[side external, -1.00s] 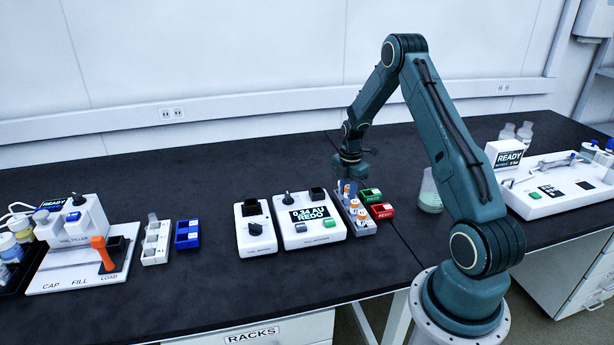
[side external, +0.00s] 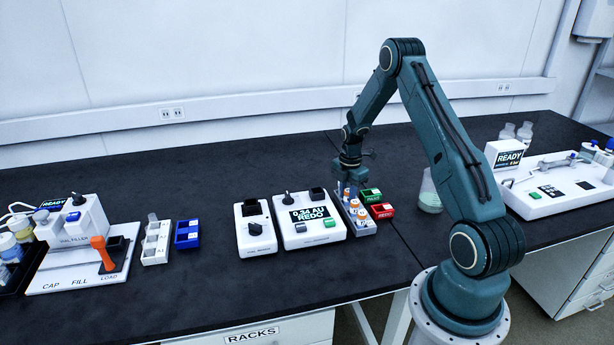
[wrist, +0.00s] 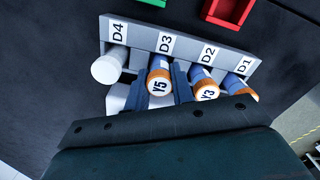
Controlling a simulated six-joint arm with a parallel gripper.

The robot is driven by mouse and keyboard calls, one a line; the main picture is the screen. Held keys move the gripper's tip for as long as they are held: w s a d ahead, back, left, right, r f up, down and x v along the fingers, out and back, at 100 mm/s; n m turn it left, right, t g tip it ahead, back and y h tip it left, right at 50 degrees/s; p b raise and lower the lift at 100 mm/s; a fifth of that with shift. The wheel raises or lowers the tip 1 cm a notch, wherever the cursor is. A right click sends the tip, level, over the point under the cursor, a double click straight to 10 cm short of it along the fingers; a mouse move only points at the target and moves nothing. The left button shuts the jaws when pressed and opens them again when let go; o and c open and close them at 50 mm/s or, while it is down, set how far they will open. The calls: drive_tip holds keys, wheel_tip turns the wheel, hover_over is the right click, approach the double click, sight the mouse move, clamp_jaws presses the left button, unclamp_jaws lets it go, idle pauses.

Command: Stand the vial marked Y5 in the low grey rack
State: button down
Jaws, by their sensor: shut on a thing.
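The vial marked Y5 (wrist: 159,82) has an orange cap and a blue body. In the wrist view it stands between my two fingers at the place labelled D3 of a grey rack (wrist: 190,47). My gripper (wrist: 160,88) is shut on it from both sides. The grey rack also shows in the side external view (side external: 368,229), under my gripper (side external: 349,183). How deep Y5 sits in the rack is hidden.
A white-capped vial (wrist: 108,69) stands at D4. An orange-capped vial marked Y3 (wrist: 205,88) is at D2, close to my finger, and another (wrist: 238,85) is at D1. Green (side external: 371,195) and red (side external: 382,211) trays sit right of the rack. A white reader (side external: 312,222) stands left.

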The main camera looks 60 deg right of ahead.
idle(0.3)
drive_tip(key=c, duration=1.1)
unclamp_jaws()
drive_tip(key=shift+r, duration=0.15)
drive_tip(key=shift+r, duration=3.8)
